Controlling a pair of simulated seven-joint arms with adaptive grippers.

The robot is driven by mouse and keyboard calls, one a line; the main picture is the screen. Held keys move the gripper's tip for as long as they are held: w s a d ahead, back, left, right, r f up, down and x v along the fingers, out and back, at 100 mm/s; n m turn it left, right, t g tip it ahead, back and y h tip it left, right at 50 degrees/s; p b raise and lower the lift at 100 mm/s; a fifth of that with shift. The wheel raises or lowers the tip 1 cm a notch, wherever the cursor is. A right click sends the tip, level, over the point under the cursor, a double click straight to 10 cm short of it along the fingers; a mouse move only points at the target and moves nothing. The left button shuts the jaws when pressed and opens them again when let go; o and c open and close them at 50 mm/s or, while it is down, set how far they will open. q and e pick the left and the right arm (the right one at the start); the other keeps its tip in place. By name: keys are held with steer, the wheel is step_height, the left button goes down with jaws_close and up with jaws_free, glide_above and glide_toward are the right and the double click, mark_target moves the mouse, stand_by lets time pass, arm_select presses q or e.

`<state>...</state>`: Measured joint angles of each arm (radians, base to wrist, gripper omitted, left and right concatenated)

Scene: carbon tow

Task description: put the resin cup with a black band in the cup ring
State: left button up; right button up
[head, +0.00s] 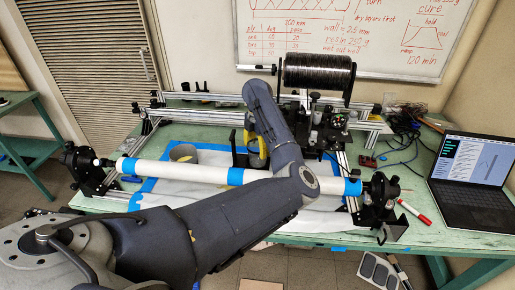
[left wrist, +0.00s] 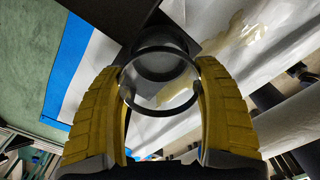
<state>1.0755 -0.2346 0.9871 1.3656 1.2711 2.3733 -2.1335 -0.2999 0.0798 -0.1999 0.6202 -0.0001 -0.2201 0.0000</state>
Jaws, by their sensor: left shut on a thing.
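My left gripper (head: 258,158) points down behind the white tube, its yellow fingers partly hidden by my own arm. In the left wrist view its fingers (left wrist: 162,110) are shut on a clear resin cup (left wrist: 124,98), whose round rim faces the camera. A dark round shape (left wrist: 160,42) shows beyond the rim, beside a black bracket. I cannot tell whether it is the cup's black band or the cup ring. In the head view a black upright bracket (head: 235,142) stands just left of the gripper. My right gripper is not in view.
A grey cup-like container (head: 183,153) stands left of the bracket. The white tube (head: 190,172) with blue tape runs across the front between two black end mounts. A black spool (head: 318,72) stands behind. A laptop (head: 470,170) and a red marker (head: 424,219) lie right.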

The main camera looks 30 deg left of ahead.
arm_select(q)
steer(key=shift+f, duration=0.2)
steer(key=o, duration=1.1)
steer(key=shift+r, duration=0.15)
step_height(320, 180, up, 12)
steer(key=shift+r, duration=0.1)
